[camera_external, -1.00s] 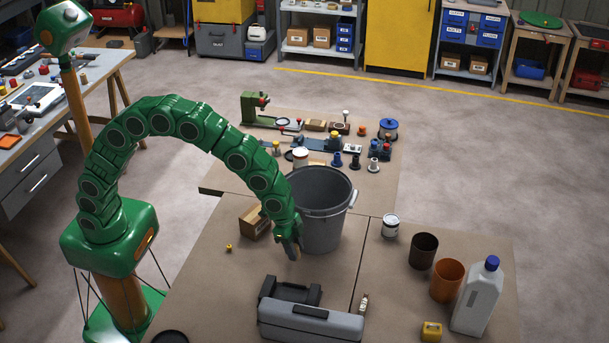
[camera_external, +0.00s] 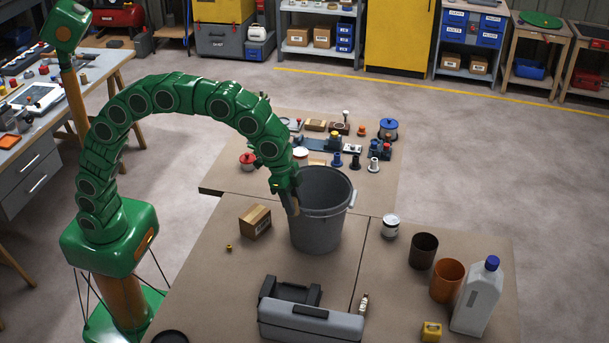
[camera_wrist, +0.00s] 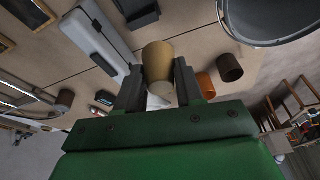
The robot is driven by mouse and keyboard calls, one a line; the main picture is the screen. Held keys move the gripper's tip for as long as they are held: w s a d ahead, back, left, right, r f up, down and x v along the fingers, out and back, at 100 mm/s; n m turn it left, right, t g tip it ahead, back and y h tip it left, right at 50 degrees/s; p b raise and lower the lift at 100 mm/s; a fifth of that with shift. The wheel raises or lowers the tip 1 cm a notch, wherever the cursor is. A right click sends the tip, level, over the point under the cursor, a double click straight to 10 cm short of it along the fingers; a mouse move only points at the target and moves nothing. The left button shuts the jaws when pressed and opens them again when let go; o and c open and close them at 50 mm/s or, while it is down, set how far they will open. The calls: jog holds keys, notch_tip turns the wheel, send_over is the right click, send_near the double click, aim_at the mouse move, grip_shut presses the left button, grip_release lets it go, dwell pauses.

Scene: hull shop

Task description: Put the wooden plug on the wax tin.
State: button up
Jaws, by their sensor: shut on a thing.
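The wooden plug (camera_wrist: 158,64), a tan tapered cylinder with a paler end, is between the two fingers of my gripper (camera_wrist: 158,88) in the wrist view. My gripper is shut on it. In the external view my gripper (camera_external: 292,206) hangs at the left front of the grey bucket, above the table, and the plug is hard to make out. A small white tin with a dark band (camera_external: 391,226) stands on the table right of the bucket, apart from my gripper. It may be the wax tin; its label is too small to read.
The tall grey bucket (camera_external: 322,238) is close beside my gripper. A cardboard box (camera_external: 255,222) stands left of it, and a grey toolbox (camera_external: 311,322) lies in front. A dark cup (camera_external: 423,251), an orange cup (camera_external: 446,281) and a white bottle (camera_external: 478,296) stand at the right.

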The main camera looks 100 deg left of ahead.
notch_tip(320, 180, up, 2)
jog(key=shift+r, duration=0.1)
jog(key=shift+s+a+r, duration=0.1)
jog(key=shift+a+r, duration=0.15)
jog(key=shift+r, duration=0.2)
jog(key=shift+a+r, duration=0.2)
jog(key=shift+r, duration=0.25)
jog(key=s+a+n+y, duration=0.15)
jog(key=s+a, duration=0.25)
jog(key=a, duration=0.7)
jog(key=s+a+n, duration=0.2)
jog(key=s+a, duration=0.2)
jog(key=a, duration=0.8)
jog(key=s+a+n, duration=0.4)
jog(key=s+a, duration=0.9)
jog(key=a, duration=0.3)
send_near(304, 151)
jog(key=shift+w+d+f+m+y, duration=0.1)
jog(key=shift+w+d+m+y, duration=0.15)
jog(key=shift+d+m, duration=0.1)
jog(key=shift+w+a+f+g, duration=0.15)
jog(key=shift+w+a+f, duration=0.05)
jog(key=shift+f, duration=0.2)
jog(key=shift+w+a+f+g, duration=0.15)
jog(key=shift+w+a+f, duration=0.1)
jog(key=shift+f, duration=0.15)
jog(key=shift+s+x, duration=0.15)
jog(key=shift+x, duration=0.65)
jog(key=shift+s+x, duration=0.1)
jog(key=shift+x, duration=0.65)
